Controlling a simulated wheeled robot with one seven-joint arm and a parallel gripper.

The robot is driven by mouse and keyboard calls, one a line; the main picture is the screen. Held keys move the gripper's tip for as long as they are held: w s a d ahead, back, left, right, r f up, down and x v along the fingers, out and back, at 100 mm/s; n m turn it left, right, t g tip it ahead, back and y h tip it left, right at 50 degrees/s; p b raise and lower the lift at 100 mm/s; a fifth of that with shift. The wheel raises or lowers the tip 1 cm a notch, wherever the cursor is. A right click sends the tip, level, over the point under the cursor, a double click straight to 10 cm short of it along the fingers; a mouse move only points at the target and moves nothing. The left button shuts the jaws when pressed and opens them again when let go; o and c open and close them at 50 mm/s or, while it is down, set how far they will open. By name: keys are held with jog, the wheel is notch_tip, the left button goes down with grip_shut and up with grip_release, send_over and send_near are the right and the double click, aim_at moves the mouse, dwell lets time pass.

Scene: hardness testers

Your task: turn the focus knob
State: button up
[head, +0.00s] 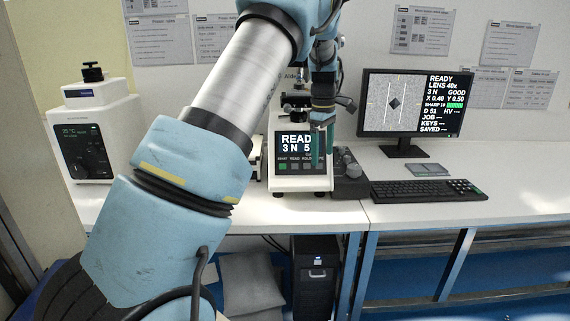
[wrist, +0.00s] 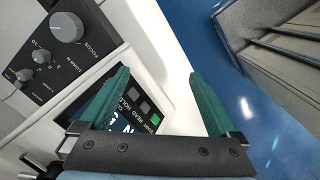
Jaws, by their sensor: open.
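The focus knob (wrist: 66,27) is a large round grey knob, labelled FOCUS, on a dark control box (wrist: 28,42) at the upper left of the wrist view. In the head view the control box (head: 350,186) stands just right of the hardness tester (head: 302,184). My gripper (wrist: 158,73) has two green fingers, spread apart with nothing between them. The fingers are in front of the tester's lit panel (wrist: 140,106), apart from the knob. In the head view my gripper (head: 322,138) hangs over the tester's front right and partly covers its screen.
Two smaller knobs (wrist: 40,56) (wrist: 23,75) sit on the same box. A monitor (head: 405,103), a keyboard (head: 428,190) and a small grey pad (head: 428,169) are to the right. Another instrument (head: 98,140) stands at the left. The bench front edge is close, with blue floor below.

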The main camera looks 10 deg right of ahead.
jog(key=s+a+m, duration=0.2)
jog(key=s+a, duration=0.1)
jog(key=a, duration=0.9)
jog(key=shift+s+f+m, duration=0.25)
jog(key=shift+s+m, duration=0.05)
jog(key=shift+s, duration=0.1)
dwell(0.5)
jog(key=s+a+f+m+t, duration=0.1)
jog(key=s+a+m, duration=0.6)
jog(key=s+a, duration=1)
jog(key=shift+s+f+m+t, duration=0.35)
jog(key=shift+s+f, duration=0.4)
jog(key=shift+s, duration=0.45)
